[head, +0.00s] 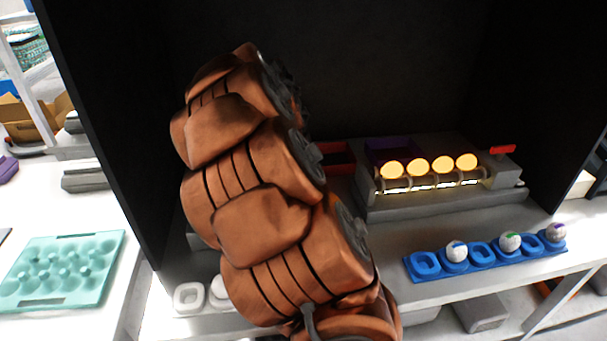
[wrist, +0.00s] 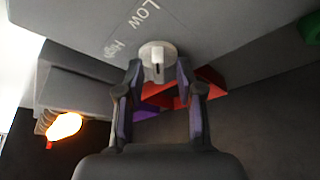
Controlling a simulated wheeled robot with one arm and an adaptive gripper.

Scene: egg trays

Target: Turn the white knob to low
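The white knob (wrist: 157,53) shows in the wrist view on the grey face of a device (wrist: 215,30). It is round with a raised grip bar across it. The printed words "LOW" (wrist: 146,13) and "High" (wrist: 116,48) lie to its upper left and left, with a thin line near them. My gripper (wrist: 159,70) is open, its two dark fingers on either side of the knob. The fingertips are close to the knob's rim; I cannot tell whether they touch it. In the head view my arm hides the knob and gripper.
A grey device with glowing yellow lamps (head: 445,164) stands in the dark cabinet, right of my arm. A blue tray (head: 426,266) with several white balls lies in front. A teal egg tray (head: 60,292) is on the left table. Red parts (wrist: 207,80) are behind the fingers.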

